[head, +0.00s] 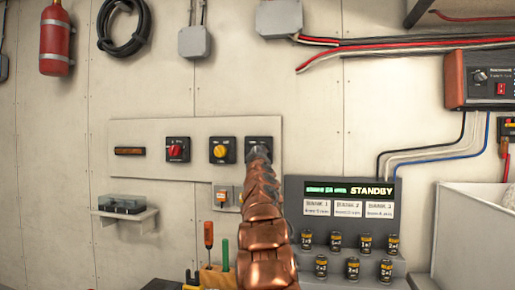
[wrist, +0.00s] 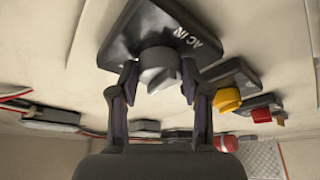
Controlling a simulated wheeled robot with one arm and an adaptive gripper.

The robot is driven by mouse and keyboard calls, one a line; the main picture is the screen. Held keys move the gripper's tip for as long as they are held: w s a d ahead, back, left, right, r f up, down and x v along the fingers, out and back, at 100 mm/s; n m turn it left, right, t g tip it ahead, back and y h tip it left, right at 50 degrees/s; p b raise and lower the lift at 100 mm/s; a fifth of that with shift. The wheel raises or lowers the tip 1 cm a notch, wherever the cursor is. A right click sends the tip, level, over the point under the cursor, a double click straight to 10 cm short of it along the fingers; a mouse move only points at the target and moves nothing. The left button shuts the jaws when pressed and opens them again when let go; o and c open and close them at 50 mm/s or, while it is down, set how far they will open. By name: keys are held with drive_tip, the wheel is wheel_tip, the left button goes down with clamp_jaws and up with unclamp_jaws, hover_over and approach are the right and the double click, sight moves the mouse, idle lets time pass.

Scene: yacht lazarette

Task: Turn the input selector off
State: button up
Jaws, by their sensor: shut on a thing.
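The input selector is a black square plate (head: 269,140) at the right end of the pale wall panel in the head view. In the wrist view its plate (wrist: 125,38) is lettered "AC IN" and bears a round grey knob (wrist: 157,62) with a raised ridge. My gripper (wrist: 160,84) has one finger on each side of this knob and is shut on it. In the head view my gripper (head: 258,154) and arm hide the knob and the lower part of its plate. I cannot read the knob's setting.
On the same panel (head: 135,127) are a yellow knob (head: 219,151) and a red knob (head: 174,150) to the left. Below right stands a grey battery display (head: 335,189) reading "STANDBY", with several small cylinders. A tool block (head: 216,276) with screwdrivers stands below, close left of my arm.

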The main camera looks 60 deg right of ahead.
drive_tip(key=n+y+p, duration=0.2)
drive_tip(key=n+p, duration=0.2)
drive_tip(key=p, duration=0.1)
drive_tip(key=shift+r+n, duration=0.15)
drive_tip(key=shift+n, duration=0.15)
drive_tip(key=shift+p, duration=0.3)
drive_tip(key=o, duration=1.2)
drive_tip(key=shift+c, duration=0.2)
drive_tip(key=shift+s, duration=0.1)
drive_tip(key=v, duration=1.2)
